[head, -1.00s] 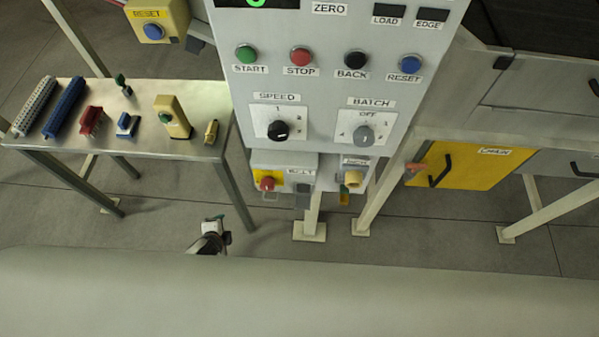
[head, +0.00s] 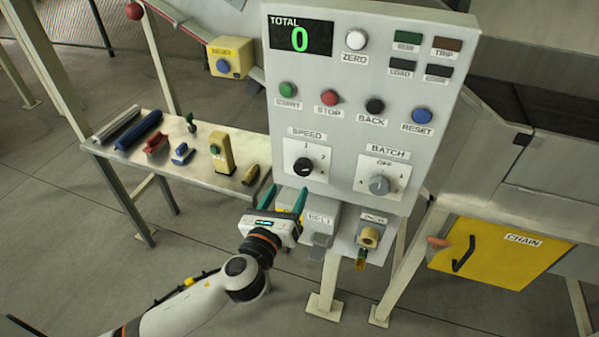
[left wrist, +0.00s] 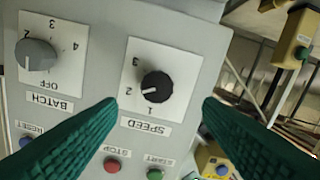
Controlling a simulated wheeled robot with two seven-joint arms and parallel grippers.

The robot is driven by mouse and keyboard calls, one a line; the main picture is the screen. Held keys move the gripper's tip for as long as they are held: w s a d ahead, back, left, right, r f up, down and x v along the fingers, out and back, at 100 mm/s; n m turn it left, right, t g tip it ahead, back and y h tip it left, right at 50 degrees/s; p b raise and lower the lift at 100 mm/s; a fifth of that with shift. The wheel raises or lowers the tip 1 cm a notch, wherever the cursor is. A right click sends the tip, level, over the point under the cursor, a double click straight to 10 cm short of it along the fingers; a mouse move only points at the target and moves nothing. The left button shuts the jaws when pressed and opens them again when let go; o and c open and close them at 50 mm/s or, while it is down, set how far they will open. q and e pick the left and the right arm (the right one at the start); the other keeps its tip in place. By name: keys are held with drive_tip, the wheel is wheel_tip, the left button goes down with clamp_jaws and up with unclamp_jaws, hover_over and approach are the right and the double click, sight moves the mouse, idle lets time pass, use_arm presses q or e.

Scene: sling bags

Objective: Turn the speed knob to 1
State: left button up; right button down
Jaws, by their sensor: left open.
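The black speed knob (head: 304,167) sits on a white plate on the grey control panel (head: 342,110), under the SPEED label. In the left wrist view the knob (left wrist: 157,86) appears upside down, with 1, 2 and 3 around it. Its pale mark seems to point toward 2. My left gripper (head: 285,198) is open, with teal fingers pointing up at the panel from just below the knob. In the left wrist view the fingers (left wrist: 160,108) stand apart on either side of the knob, not touching it. My right gripper is not in view.
The grey batch knob (head: 379,185) is right of the speed knob. Start (head: 288,90), stop (head: 330,98), back and reset buttons sit above. A belt box (head: 320,217) is just below, beside my gripper. A side table (head: 215,178) with several parts stands left.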

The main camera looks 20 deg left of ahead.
sight(301, 170)
use_arm(q)
drive_tip(key=w, duration=0.2)
drive_tip(key=w+p, duration=0.1)
drive_tip(key=w, duration=0.4)
drive_tip(key=shift+d+r, duration=0.1)
drive_tip(key=shift+d, duration=0.2)
drive_tip(key=shift+w, duration=0.35)
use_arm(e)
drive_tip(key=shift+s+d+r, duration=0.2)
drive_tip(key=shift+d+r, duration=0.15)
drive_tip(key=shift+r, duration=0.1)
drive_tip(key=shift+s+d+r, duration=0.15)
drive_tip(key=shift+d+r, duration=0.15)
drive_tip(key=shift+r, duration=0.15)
use_arm(q)
drive_tip(key=c, duration=1)
drive_tip(key=shift+o, duration=0.2)
